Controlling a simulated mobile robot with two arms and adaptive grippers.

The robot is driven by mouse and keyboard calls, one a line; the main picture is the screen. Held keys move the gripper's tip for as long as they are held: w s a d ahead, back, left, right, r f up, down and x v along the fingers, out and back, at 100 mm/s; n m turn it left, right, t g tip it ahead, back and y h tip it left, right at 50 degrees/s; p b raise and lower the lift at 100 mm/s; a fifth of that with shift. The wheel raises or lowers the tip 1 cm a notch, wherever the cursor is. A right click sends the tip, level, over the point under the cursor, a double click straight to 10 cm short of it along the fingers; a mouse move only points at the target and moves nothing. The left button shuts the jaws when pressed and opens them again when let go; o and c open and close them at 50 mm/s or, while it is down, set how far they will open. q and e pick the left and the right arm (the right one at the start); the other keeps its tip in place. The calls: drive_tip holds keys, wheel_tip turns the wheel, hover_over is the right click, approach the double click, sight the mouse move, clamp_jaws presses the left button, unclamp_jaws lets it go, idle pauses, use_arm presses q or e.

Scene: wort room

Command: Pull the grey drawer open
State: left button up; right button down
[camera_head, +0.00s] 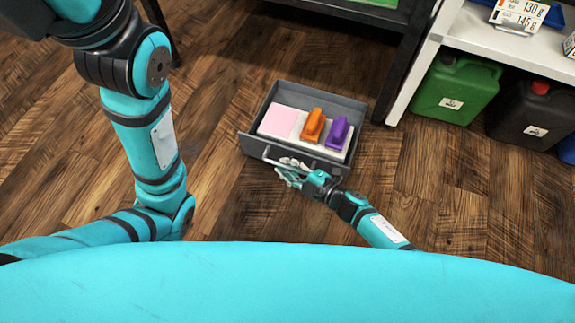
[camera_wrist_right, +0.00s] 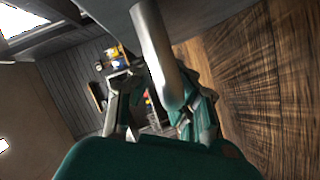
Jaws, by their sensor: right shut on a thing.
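My right gripper (camera_head: 284,170) is at the drawer's front and shut on the bar handle (camera_head: 272,160). In the right wrist view the handle (camera_wrist_right: 153,45) runs as a pale bar down between the fingers. My left arm crosses the left of the head view; its gripper is not visible.

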drive_tip(key=c, duration=1.4)
unclamp_jaws()
drive_tip(key=shift+d, duration=0.15)
drive_tip(key=v, duration=1.1)
drive_tip(key=shift+s+d+r, duration=0.15)
drive_tip(key=shift+s+d, duration=0.1)
drive_tip(key=shift+s, duration=0.05)
